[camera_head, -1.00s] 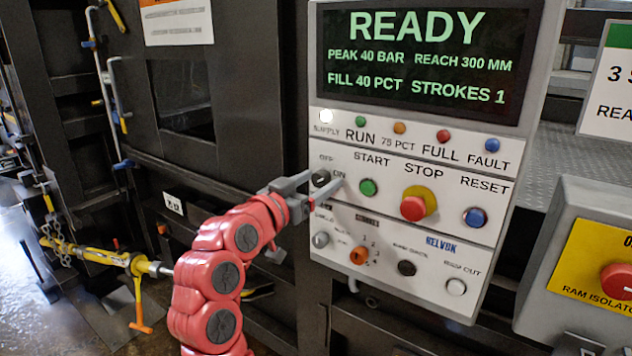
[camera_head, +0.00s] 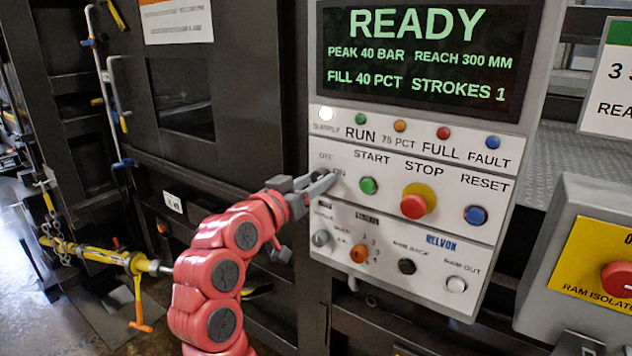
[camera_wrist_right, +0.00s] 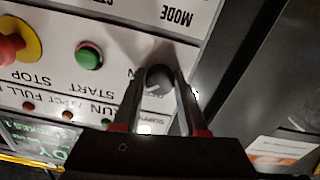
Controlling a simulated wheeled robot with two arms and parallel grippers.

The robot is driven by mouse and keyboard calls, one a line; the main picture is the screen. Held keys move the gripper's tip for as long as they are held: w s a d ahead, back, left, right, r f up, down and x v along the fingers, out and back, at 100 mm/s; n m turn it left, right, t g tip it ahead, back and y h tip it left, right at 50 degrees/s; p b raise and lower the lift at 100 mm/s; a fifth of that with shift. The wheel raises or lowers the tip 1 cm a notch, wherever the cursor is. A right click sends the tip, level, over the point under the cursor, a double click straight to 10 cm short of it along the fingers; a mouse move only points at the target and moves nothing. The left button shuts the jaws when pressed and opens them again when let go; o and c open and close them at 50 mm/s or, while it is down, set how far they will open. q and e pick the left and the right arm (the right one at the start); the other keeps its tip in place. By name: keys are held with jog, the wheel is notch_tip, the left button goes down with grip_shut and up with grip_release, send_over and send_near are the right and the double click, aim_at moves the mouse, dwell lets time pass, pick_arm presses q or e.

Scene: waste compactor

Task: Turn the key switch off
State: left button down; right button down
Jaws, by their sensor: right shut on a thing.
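The key switch is a small dark round knob on the white control panel (camera_head: 400,195), at the left end of the button row, beside the OFF and ON lettering. In the head view my gripper largely hides it. In the right wrist view the key switch (camera_wrist_right: 160,79) sits between the two fingertips. My right gripper (camera_head: 322,183) is shut on it, with a finger on either side. It also shows in the right wrist view (camera_wrist_right: 160,90). The key's exact angle is hard to tell. My left gripper is not in view.
The green START button (camera_head: 369,186) is close to the right of my gripper. The red STOP button (camera_head: 413,206) and blue RESET button (camera_head: 475,215) are further right. The display (camera_head: 425,55) reads READY. A white lamp (camera_head: 325,114) above the switch looks lit.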

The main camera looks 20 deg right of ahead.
jog(key=n+p, duration=0.1)
jog(key=n, duration=0.3)
jog(key=shift+r+n, duration=0.1)
jog(key=shift+n, duration=0.2)
jog(key=n+p, duration=0.1)
jog(key=n, duration=0.1)
jog(key=shift+n, duration=0.3)
jog(key=shift+n+p, duration=1.3)
jog(key=shift+n, duration=0.1)
jog(key=shift+c, duration=2.2)
grip_release()
